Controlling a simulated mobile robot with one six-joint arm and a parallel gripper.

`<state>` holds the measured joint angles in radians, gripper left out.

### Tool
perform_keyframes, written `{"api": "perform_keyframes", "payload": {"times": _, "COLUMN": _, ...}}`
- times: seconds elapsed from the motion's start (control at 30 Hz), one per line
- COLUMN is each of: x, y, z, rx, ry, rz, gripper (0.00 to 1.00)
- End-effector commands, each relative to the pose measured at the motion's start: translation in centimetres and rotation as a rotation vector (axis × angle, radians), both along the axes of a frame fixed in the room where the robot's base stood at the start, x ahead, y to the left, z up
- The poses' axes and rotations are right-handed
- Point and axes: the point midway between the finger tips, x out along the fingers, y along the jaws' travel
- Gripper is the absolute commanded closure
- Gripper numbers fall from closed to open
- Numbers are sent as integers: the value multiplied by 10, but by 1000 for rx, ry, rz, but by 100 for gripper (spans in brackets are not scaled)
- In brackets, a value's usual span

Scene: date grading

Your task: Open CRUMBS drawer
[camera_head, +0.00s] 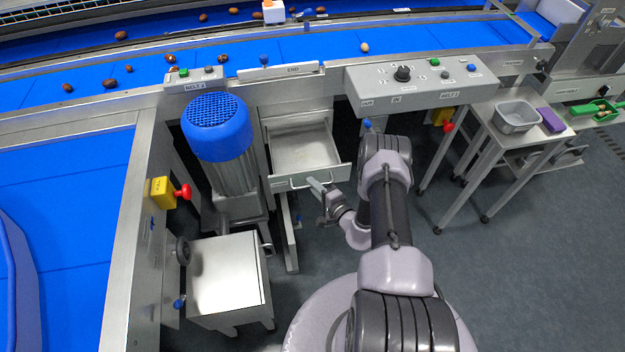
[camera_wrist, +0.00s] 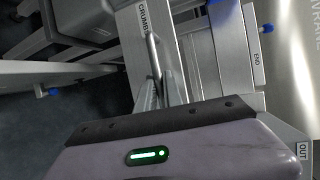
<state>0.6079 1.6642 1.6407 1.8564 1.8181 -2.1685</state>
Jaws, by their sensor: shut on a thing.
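The CRUMBS drawer (camera_head: 306,150) stands pulled out under the belt's END plate, and its grey tray interior shows from above, looking empty. Its front carries a bar handle (camera_head: 298,182). In the wrist view the drawer front shows the CRUMBS label (camera_wrist: 144,18) beside the metal handle (camera_wrist: 152,50). My gripper (camera_head: 315,187) is at the right part of the handle. In the wrist view my gripper's fingers (camera_wrist: 158,88) are shut on the handle. The exact contact is partly hidden by the fingers.
A blue-capped motor (camera_head: 217,125) stands left of the drawer, with a metal cabinet (camera_head: 227,275) below it. A control box (camera_head: 420,82) overhangs at the right. A side table (camera_head: 515,135) with a grey tub (camera_head: 516,116) stands farther right. Floor is clear below that table.

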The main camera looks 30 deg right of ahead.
Motion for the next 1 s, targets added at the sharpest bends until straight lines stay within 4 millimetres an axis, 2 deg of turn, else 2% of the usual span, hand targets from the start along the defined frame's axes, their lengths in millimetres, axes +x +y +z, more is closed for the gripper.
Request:
{"api": "perform_keyframes", "payload": {"times": 0.47, "x": -2, "y": 1, "z": 0, "rx": 0, "ry": 0, "rz": 0, "gripper": 100}}
{"api": "perform_keyframes", "payload": {"times": 0.5, "x": -2, "y": 1, "z": 0, "rx": 0, "ry": 0, "rz": 0, "gripper": 81}}
{"api": "perform_keyframes", "payload": {"times": 0.57, "x": -2, "y": 1, "z": 0, "rx": 0, "ry": 0, "rz": 0, "gripper": 70}}
{"api": "perform_keyframes", "payload": {"times": 0.6, "x": -2, "y": 1, "z": 0, "rx": 0, "ry": 0, "rz": 0, "gripper": 67}}
{"api": "perform_keyframes", "payload": {"times": 0.87, "x": -2, "y": 1, "z": 0, "rx": 0, "ry": 0, "rz": 0, "gripper": 67}}
{"api": "perform_keyframes", "payload": {"times": 1.0, "x": -13, "y": -2, "z": 3, "rx": 1, "ry": 1, "rz": -2, "gripper": 67}}
